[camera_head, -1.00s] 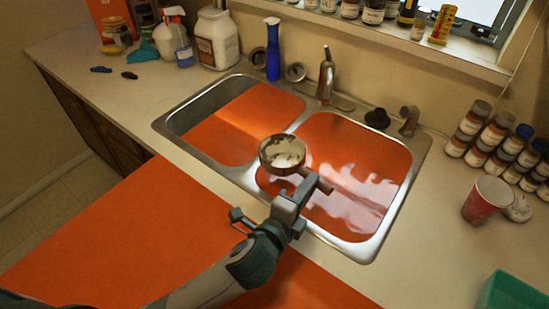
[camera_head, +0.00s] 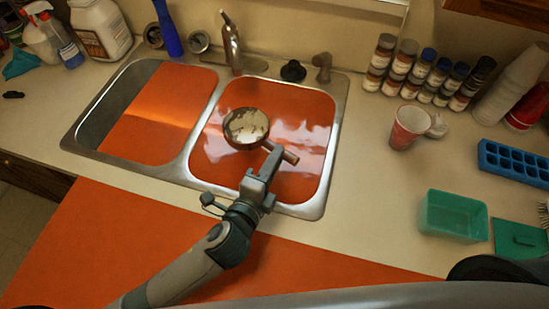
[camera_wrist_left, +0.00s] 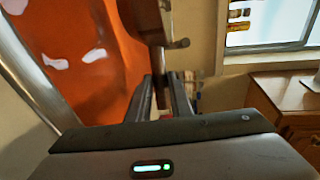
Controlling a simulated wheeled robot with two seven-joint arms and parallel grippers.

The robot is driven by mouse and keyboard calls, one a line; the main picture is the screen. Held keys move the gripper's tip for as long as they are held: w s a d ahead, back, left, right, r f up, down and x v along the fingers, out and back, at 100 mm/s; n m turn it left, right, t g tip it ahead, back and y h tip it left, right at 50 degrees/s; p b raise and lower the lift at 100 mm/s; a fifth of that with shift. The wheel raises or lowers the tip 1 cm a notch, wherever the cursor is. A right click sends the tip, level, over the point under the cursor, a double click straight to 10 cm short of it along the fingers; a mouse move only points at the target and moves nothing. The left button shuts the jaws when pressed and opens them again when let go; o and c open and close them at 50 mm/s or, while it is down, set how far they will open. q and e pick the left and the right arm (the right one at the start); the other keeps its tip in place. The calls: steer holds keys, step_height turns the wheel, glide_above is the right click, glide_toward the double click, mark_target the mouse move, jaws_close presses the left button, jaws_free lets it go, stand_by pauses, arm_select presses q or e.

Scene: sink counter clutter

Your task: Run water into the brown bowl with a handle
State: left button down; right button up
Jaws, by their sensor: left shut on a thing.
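The brown bowl with a handle (camera_head: 246,128) has a pale, patchy inside. It is over the left part of the right sink basin (camera_head: 310,190), in front of the tap and apart from it. My left gripper (camera_head: 271,163) is shut on its handle, which sticks out past the fingers to the right. In the left wrist view the bowl's brown side (camera_wrist_left: 146,22) shows beyond the fingers (camera_wrist_left: 163,95). The metal tap (camera_head: 231,45) stands behind the basins; no water stream shows. My right gripper is out of view.
Spice jars (camera_head: 420,75), a red cup (camera_head: 408,127), a green tub (camera_head: 453,215) and a blue ice tray (camera_head: 515,160) stand on the right counter.

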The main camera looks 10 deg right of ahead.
mark_target(261, 125)
arm_select(q)
steer(key=shift+w+a+f+b, duration=0.1)
steer(key=shift+w+f+b, duration=0.55)
steer(key=shift+w, duration=1.15)
steer(key=shift+w+a+f+b, duration=0.2)
steer(key=shift+w+b, duration=0.85)
steer(key=shift+w, duration=0.75)
steer(key=shift+w+a+f+b, duration=0.1)
steer(key=shift+w+f+b, duration=0.6)
steer(key=shift+w, duration=1.1)
steer(key=shift+w+a+f+b, duration=0.1)
steer(key=shift+w+f+b, duration=0.1)
steer(key=shift+w, duration=1.05)
steer(key=shift+w+a+f+b, duration=0.1)
steer(key=shift+w+f+b, duration=0.05)
steer(key=shift+w, duration=1.1)
